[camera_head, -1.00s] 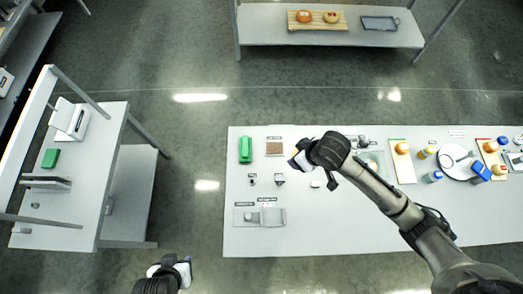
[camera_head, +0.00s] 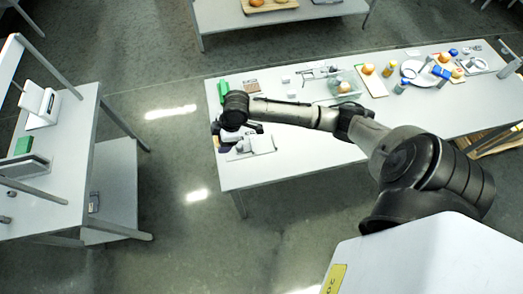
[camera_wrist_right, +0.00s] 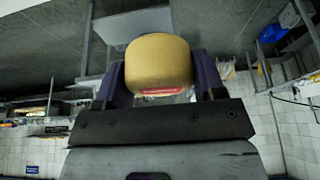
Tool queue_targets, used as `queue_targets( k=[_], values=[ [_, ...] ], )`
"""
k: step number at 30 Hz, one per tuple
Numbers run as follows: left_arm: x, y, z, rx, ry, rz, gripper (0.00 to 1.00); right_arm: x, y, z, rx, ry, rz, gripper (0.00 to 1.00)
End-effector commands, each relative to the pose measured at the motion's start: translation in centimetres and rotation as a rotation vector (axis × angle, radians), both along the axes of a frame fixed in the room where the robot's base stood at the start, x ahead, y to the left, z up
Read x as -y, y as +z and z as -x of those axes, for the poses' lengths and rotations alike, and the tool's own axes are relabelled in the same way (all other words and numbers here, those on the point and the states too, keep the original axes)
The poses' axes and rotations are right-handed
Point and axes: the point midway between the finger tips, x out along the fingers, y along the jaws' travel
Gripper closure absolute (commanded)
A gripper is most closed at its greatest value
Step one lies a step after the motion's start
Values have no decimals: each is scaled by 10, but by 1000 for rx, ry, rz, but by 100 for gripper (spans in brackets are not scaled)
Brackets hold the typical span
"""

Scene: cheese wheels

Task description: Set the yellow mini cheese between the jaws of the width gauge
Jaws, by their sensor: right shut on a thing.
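The yellow mini cheese (camera_wrist_right: 158,65) fills the middle of the right wrist view, a rounded pale-yellow block with a red patch on its lower side. My right gripper (camera_wrist_right: 158,80) is shut on it, one dark finger on each side. In the head view my right gripper (camera_head: 221,136) is over the left end of the long table, and the cheese cannot be made out there. My left gripper is out of view.
The long white table (camera_head: 290,165) holds a green block (camera_head: 224,88), a brown square (camera_head: 251,87), a clear box (camera_head: 345,82) and a white plate (camera_head: 416,70). A side shelf unit (camera_head: 60,150) stands at left, with open floor between.

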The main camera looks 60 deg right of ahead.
Motion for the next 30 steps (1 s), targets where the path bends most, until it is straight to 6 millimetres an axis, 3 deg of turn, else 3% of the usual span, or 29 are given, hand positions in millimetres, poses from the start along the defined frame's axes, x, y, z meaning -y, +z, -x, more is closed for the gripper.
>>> queue_targets(
  k=[1, 3, 12, 20, 30],
  values=[
    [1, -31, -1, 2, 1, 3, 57, 16, -27, -7, 2, 13, 5, 63],
    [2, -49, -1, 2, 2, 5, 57, 35, -41, -14, 2, 39, 4, 63],
    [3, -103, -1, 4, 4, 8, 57, 94, -72, -34, 3, 109, 1, 63],
    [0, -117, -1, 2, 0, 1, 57, 115, -80, -36, 0, 130, 1, 63],
    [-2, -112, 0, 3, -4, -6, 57, 129, -113, 20, -6, 131, 1, 63]
  ],
)
